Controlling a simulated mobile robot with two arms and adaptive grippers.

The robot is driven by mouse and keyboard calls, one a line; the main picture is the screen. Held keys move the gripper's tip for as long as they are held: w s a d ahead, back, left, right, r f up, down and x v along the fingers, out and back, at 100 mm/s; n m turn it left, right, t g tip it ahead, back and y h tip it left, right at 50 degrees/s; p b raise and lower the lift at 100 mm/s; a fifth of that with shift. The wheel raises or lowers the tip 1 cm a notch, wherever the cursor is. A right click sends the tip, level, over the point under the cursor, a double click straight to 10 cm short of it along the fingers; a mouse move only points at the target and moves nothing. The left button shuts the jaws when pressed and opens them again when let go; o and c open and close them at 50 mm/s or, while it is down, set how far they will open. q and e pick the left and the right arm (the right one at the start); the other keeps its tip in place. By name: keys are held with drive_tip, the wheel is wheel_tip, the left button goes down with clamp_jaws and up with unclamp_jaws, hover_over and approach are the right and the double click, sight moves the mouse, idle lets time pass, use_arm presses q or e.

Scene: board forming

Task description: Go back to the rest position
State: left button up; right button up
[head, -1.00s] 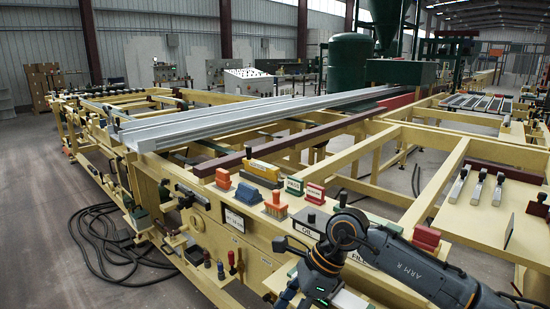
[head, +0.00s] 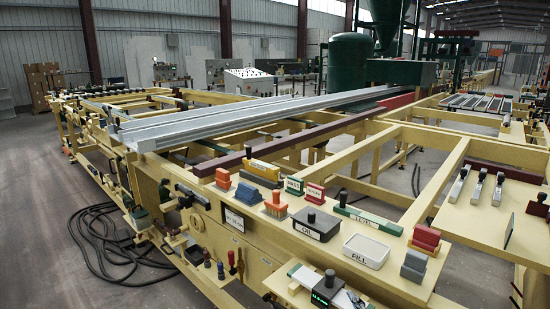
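Neither of my grippers shows in the head view now, and no part of my arms is visible. The yellow frame bench (head: 262,240) in front of me carries stamps, blocks and a labelled dark box marked OIL (head: 316,222). A white tray marked FILL (head: 367,250) sits to the right of that box, its top in full view. A green level (head: 367,219) lies behind them. A dark device with a small lit display (head: 327,288) sits at the front edge on a pale strip.
Long grey metal profiles (head: 250,115) lie across the yellow frame. A red block (head: 426,236) and grey blocks (head: 414,262) stand at the right of the bench. Black cable (head: 95,245) coils on the floor at left. The air above the bench front is clear.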

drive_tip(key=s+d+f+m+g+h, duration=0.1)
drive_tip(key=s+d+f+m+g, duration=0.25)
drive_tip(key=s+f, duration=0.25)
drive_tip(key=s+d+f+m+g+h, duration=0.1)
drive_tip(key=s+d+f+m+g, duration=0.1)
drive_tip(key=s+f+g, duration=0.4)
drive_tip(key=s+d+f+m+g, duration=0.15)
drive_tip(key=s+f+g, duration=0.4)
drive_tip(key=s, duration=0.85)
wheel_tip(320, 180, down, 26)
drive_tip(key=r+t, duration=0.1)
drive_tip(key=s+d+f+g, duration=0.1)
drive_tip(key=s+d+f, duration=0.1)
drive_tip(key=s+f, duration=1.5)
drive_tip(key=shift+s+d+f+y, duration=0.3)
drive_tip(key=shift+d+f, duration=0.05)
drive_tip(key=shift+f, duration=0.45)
